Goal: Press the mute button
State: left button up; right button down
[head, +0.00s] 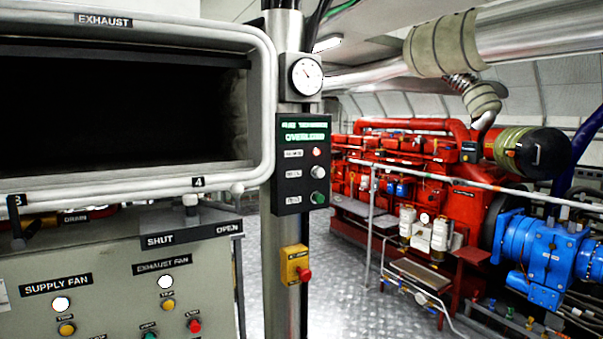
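A dark control box (283,190) is fixed to a vertical metal post in the middle of the head view. Its green display (305,135) reads "OVERLOAD" on the lower line; the upper line is not clear. Below it are a red button or lamp (317,152), a grey-white button (317,171) and a green button (318,198), each with a small label to its left. The labels are too small to read surely, so I cannot tell which one is the mute button. Neither of my grippers is in view.
A round gauge (306,76) sits above the box. A yellow box with a red knob (304,274) is lower on the post. A fan panel (110,262) and a framed exhaust opening (125,110) stand left. A red engine (475,208) is behind a railing. Checkered floor (338,290) shows between.

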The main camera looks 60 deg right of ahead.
aim_at(319, 172)
jog(key=z, duration=0.7)
jog(key=i, duration=1.05)
jog(key=z, duration=0.9)
